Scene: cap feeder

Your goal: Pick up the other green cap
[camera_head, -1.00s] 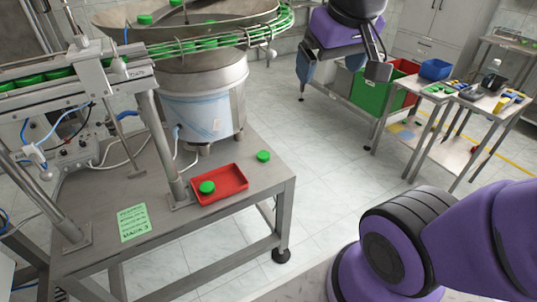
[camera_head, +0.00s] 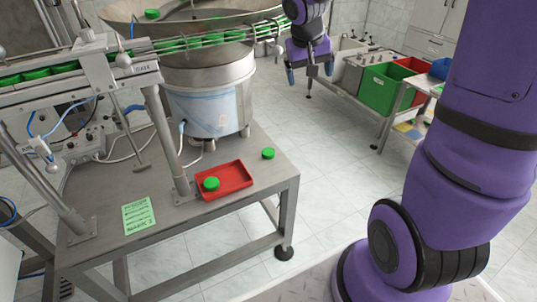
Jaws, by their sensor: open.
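A green cap (camera_head: 268,153) lies on the bare metal table, just right of the red tray (camera_head: 235,186). Another green cap (camera_head: 211,184) lies inside the red tray, near its left end. My gripper (camera_head: 310,72) hangs at the upper middle of the view, pointing down, with its two fingers apart and nothing between them. It is above and beyond the table's right edge, well away from both caps.
The metal table (camera_head: 165,240) carries a green paper sign (camera_head: 138,215) and the feeder posts. The steel bowl feeder (camera_head: 207,95) stands behind the tray. Green and red bins (camera_head: 388,92) stand at the right. Floor right of the table is clear.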

